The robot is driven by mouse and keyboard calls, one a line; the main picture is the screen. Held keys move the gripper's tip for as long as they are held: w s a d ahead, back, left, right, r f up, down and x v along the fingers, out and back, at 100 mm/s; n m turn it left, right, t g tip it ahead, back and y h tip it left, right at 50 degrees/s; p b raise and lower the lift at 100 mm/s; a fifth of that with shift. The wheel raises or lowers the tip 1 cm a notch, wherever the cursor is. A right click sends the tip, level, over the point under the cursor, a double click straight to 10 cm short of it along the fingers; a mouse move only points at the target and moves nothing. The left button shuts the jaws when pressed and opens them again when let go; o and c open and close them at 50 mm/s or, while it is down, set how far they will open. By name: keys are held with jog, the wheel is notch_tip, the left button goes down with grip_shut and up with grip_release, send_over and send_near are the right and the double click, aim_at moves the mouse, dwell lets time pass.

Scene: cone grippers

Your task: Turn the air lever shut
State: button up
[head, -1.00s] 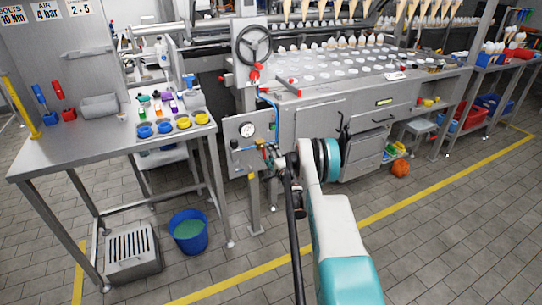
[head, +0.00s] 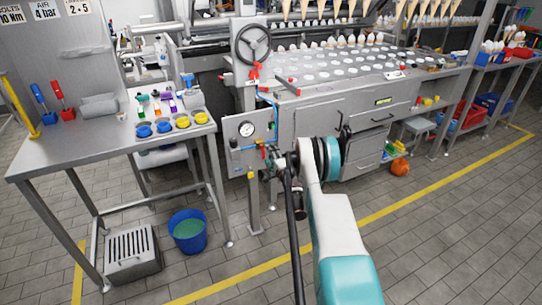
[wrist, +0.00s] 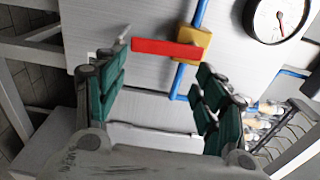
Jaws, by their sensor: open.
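The air lever (wrist: 160,47) is a flat red bar on a yellow valve body (wrist: 192,45), set in a blue pipe (wrist: 199,14). In the wrist view the bar points left from the valve, roughly square across the pipe. My gripper (wrist: 163,72) is open, its green-padded fingers on either side of the picture. The bar shows between and just past the fingertips, its free end close to the left one. I cannot tell whether they touch. In the head view my gripper (head: 272,161) is at the valve panel, and the lever (head: 264,151) is partly hidden by it.
A pressure gauge (wrist: 282,15) sits on the grey panel (head: 235,129) close to the valve. A steel table (head: 70,158) with cups and tools stands left. A blue bucket (head: 189,230) is on the floor below. The machine cabinet (head: 315,125) is behind and right of my arm.

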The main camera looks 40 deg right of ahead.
jog(key=shift+o, duration=0.2)
jog(key=v, duration=0.6)
jog(key=shift+s+a, duration=0.3)
jog(key=shift+a, duration=0.15)
jog(key=shift+s+d+r, duration=0.1)
jog(key=shift+s+d, duration=0.1)
jog(key=shift+s, duration=0.2)
